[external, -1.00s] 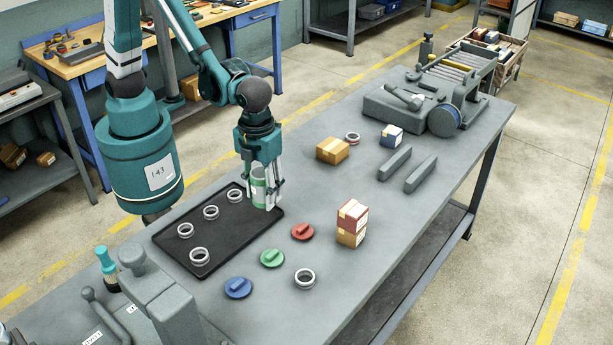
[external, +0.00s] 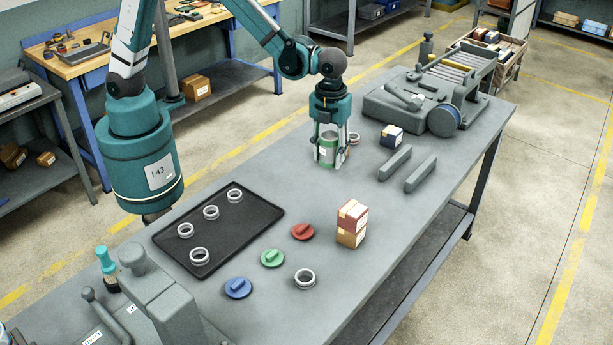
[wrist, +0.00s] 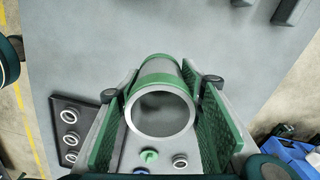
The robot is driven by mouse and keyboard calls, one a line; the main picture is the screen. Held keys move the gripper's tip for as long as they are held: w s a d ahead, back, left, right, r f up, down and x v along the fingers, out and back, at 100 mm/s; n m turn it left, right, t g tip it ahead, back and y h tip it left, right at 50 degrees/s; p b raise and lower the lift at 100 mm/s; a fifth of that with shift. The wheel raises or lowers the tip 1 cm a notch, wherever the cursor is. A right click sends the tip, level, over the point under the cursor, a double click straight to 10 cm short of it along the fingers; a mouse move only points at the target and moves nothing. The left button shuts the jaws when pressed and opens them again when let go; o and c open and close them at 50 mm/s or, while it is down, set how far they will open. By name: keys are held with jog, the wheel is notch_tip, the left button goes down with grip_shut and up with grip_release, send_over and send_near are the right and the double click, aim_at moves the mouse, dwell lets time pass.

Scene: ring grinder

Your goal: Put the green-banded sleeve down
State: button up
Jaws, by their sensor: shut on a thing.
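The green-banded sleeve (external: 328,155) is a hollow grey-metal cylinder with a green band. My gripper (external: 330,157) is shut on it, with a finger on each side, and holds it roughly upright over the far half of the bench (external: 390,205). In the wrist view the sleeve (wrist: 160,73) sits between the green finger pads, its open end facing the camera. The table looks well below it there, but I cannot tell the exact gap.
A black tray (external: 225,240) holds several grey rings. Red (external: 302,231), green (external: 272,257) and blue (external: 238,287) lids lie near it.

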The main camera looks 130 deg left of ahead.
jog(key=s+a, duration=0.5)
jog(key=a, duration=0.8)
jog(key=s+a+n, duration=0.1)
jog(key=s+a, duration=0.4)
jog(key=a, duration=0.9)
jog(key=s+a+n, duration=0.1)
jog(key=s+a, duration=0.4)
jog(key=a, duration=0.8)
jog(key=shift+s+a+f, duration=0.2)
jog(key=shift+s+f, duration=0.1)
send_over(357, 124)
jog(key=shift+s+a+f, duration=0.1)
jog(key=shift+f, duration=1.5)
jog(key=shift+s+a+f, duration=0.1)
jog(key=shift+f, duration=1.45)
jog(key=shift+f, duration=1.85)
jog(key=shift+f, duration=0.1)
